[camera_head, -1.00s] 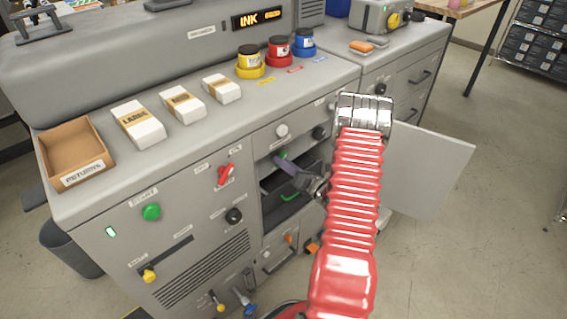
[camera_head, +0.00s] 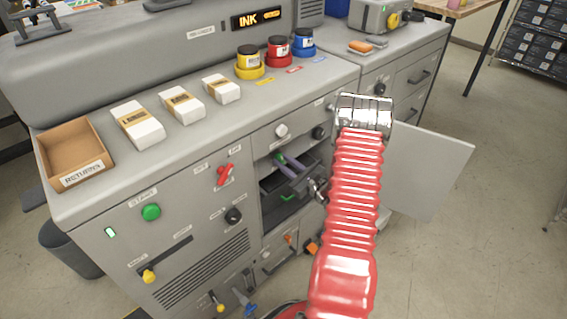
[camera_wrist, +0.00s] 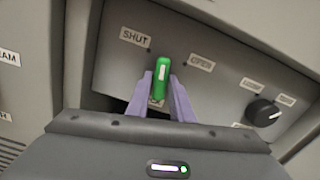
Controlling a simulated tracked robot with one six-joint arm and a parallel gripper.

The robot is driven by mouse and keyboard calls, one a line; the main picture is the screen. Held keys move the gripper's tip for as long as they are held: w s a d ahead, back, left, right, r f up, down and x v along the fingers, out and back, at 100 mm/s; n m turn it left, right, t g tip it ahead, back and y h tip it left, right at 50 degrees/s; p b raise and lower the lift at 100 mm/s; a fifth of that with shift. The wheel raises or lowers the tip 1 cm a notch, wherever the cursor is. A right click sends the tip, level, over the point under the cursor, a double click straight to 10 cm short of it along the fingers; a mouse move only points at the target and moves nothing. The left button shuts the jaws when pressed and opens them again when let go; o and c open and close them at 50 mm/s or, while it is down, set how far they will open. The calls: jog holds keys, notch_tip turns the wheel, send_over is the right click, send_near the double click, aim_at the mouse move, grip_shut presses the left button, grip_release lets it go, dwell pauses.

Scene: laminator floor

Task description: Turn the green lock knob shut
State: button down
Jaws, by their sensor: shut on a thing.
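The green lock knob (camera_wrist: 161,77) sits on a grey panel in the wrist view, with a white line along it. Its upper end points between the SHUT label (camera_wrist: 135,38) at left and the OPEN label (camera_wrist: 201,62) at right. My gripper (camera_wrist: 162,85) has its purple fingers on both sides of the knob and is shut on it. In the head view my gripper (camera_head: 284,162) reaches into an open bay of the machine, where a bit of the green knob (camera_head: 279,158) shows at its tips. My red arm hides the bay's right side.
A black knob (camera_wrist: 263,113) is to the right on the same panel. An open door panel (camera_head: 428,170) stands out to the right of my arm. A red switch (camera_head: 223,175) and a black knob (camera_head: 233,216) are on the machine's front, left of the bay.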

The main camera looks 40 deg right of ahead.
jog(key=n, duration=0.6)
jog(key=shift+d+n, duration=0.1)
jog(key=shift+n, duration=0.2)
dwell(0.4)
jog(key=c, duration=1.6)
grip_release()
jog(key=shift+s, duration=0.1)
jog(key=s, duration=1.3)
jog(key=shift+s+d, duration=0.15)
jog(key=shift+s, duration=0.2)
